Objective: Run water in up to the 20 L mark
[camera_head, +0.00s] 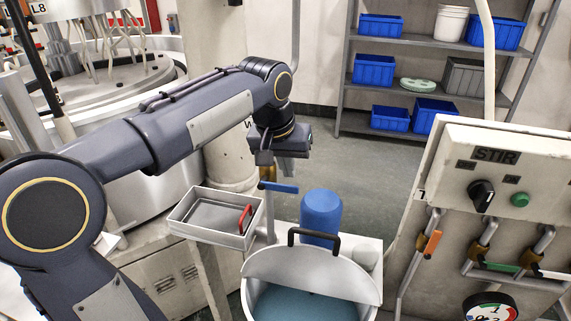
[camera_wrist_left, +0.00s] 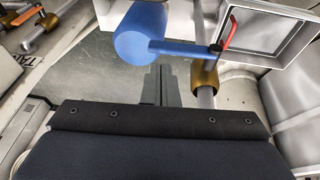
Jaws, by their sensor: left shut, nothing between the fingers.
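A white round tank (camera_head: 375,290) holds blue-grey liquid (camera_head: 305,303) under a half lid (camera_head: 300,268) with a black handle. I cannot make out a 20 L mark. Beside the tank stands a pipe with a brass valve (camera_head: 268,174) and a blue lever (camera_head: 280,188); in the left wrist view the valve (camera_wrist_left: 205,75) and lever (camera_wrist_left: 185,48) lie just beyond my fingers. My left gripper (camera_head: 290,176) is shut and empty, pointing down just above the lever; its fingers also show in the left wrist view (camera_wrist_left: 162,75). I cannot tell whether they touch the lever. My right gripper is out of view.
A blue cylinder (camera_head: 321,212) stands behind the lid. The STIR panel (camera_head: 450,150), with a knob, green button and orange-handled (camera_head: 432,243) and green-handled (camera_head: 498,267) valves, stands at right.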

